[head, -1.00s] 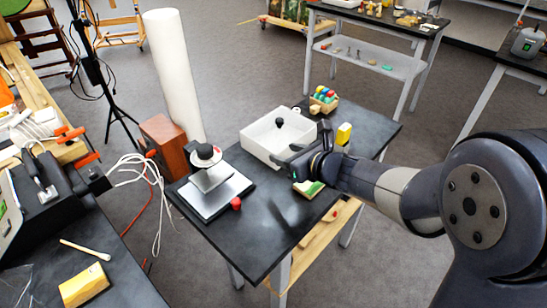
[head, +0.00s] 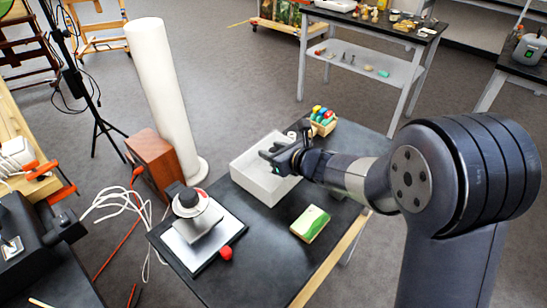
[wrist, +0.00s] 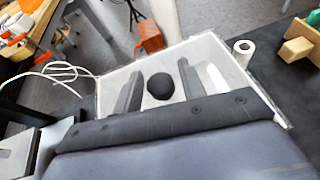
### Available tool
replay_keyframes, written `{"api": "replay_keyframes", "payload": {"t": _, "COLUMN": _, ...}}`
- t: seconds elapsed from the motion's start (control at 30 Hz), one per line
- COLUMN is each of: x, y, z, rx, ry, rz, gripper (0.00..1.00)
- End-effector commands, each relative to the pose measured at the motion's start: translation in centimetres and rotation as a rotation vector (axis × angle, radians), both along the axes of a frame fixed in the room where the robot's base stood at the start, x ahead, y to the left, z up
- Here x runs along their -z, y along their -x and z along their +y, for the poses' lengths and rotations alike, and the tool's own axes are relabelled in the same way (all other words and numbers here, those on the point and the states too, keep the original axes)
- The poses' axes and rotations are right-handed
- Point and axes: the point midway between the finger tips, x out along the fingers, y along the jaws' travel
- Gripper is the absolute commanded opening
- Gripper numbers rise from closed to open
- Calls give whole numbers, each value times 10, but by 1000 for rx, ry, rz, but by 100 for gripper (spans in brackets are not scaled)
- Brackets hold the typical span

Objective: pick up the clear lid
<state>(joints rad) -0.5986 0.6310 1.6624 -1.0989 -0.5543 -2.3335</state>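The clear lid (wrist: 160,86) shows mainly by its round black knob in the wrist view; its see-through sheet is hard to make out over the white box (head: 262,190). The lid appears to lie on top of the box, which also shows in the wrist view (wrist: 207,52). My gripper (head: 268,155) is over the box in the head view. In the wrist view my gripper (wrist: 160,75) is open, one finger on each side of the knob, with small gaps. I cannot tell how far the fingertips are above the lid.
A white roll (wrist: 245,47) and a wooden rack with coloured items (head: 323,120) stand beyond the box.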

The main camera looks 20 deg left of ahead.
Motion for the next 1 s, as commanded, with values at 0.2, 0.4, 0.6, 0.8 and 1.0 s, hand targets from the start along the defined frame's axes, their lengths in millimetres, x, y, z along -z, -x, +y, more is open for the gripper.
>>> {"api": "replay_keyframes", "payload": {"t": 0.2, "x": 0, "y": 0, "z": 0, "rx": 0, "ry": 0, "rz": 0, "gripper": 21}}
{"api": "replay_keyframes", "payload": {"t": 0.4, "x": 0, "y": 0, "z": 0, "rx": 0, "ry": 0, "rz": 0, "gripper": 5}}
{"api": "replay_keyframes", "payload": {"t": 0.6, "x": 0, "y": 0, "z": 0, "rx": 0, "ry": -1, "rz": 0, "gripper": 1}}
{"api": "replay_keyframes", "payload": {"t": 0.8, "x": -15, "y": 0, "z": 0, "rx": -1, "ry": -3, "rz": -3, "gripper": 1}}
{"api": "replay_keyframes", "payload": {"t": 1.0, "x": -56, "y": 0, "z": 0, "rx": -1, "ry": -3, "rz": -6, "gripper": 1}}
